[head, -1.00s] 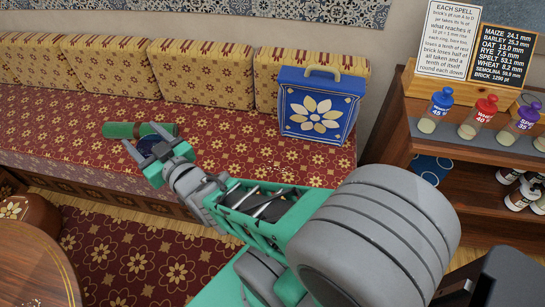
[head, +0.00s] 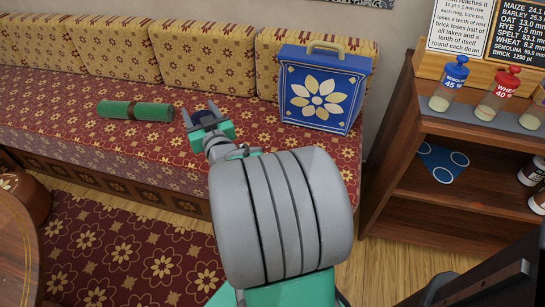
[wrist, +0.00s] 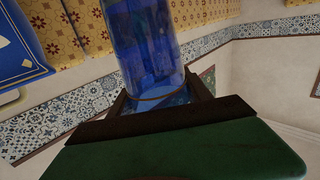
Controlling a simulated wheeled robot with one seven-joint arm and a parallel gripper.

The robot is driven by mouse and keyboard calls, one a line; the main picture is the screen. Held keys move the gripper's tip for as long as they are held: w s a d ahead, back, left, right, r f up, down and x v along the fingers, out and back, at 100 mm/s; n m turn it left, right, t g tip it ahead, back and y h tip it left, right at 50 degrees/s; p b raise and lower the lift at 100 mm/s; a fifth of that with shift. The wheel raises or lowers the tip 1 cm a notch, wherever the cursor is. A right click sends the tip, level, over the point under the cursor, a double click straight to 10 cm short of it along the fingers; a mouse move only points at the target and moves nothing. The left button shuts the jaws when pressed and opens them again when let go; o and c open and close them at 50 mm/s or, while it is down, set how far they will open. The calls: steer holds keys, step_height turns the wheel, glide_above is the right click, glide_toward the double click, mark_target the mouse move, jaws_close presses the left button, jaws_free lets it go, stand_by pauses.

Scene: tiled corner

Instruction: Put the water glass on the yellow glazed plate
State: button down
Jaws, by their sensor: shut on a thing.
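My gripper (head: 200,113) is in front of the bench in the head view, between the green roll and the blue bag. It is shut on a clear blue glass (wrist: 150,48), which fills the space between the fingers in the wrist view. In the head view only a small dark blue part of the glass (head: 204,118) shows between the fingers; my arm hides the rest. I cannot tell whether it holds anything. No yellow glazed plate is visible in either view.
A green roll (head: 118,110) and a blue flowered bag (head: 319,95) are on the patterned bench (head: 60,105). A wooden shelf (head: 470,150) with capped bottles stands at the right. A round table (head: 15,255) is at the lower left. The patterned rug (head: 130,250) looks clear.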

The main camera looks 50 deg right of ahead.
steer(key=s+d+f+m+g+h+b, duration=0.25)
steer(key=s+d+f+b, duration=0.35)
steer(key=d, duration=0.4)
steer(key=s+d+f+m+g+h+b, duration=0.1)
steer(key=s+d+f+m+h+b, duration=0.25)
steer(key=d+f, duration=0.5)
steer(key=w+d+f+n+b, duration=0.1)
steer(key=w+d+f+b, duration=0.2)
steer(key=d+f, duration=0.2)
steer(key=w+d+f+n+b, duration=0.1)
steer(key=w+d+f+b, duration=0.2)
steer(key=d+f, duration=0.3)
steer(key=shift+w+d+y+b, duration=0.15)
steer(key=shift+d+y+b, duration=0.15)
steer(key=shift+d+b, duration=0.45)
steer(key=shift+d+f+t, duration=0.1)
steer(key=shift+d+t, duration=0.1)
steer(key=shift+t, duration=0.05)
steer(key=shift+f, duration=0.15)
steer(key=shift+c, duration=2.3)
jaws_free()
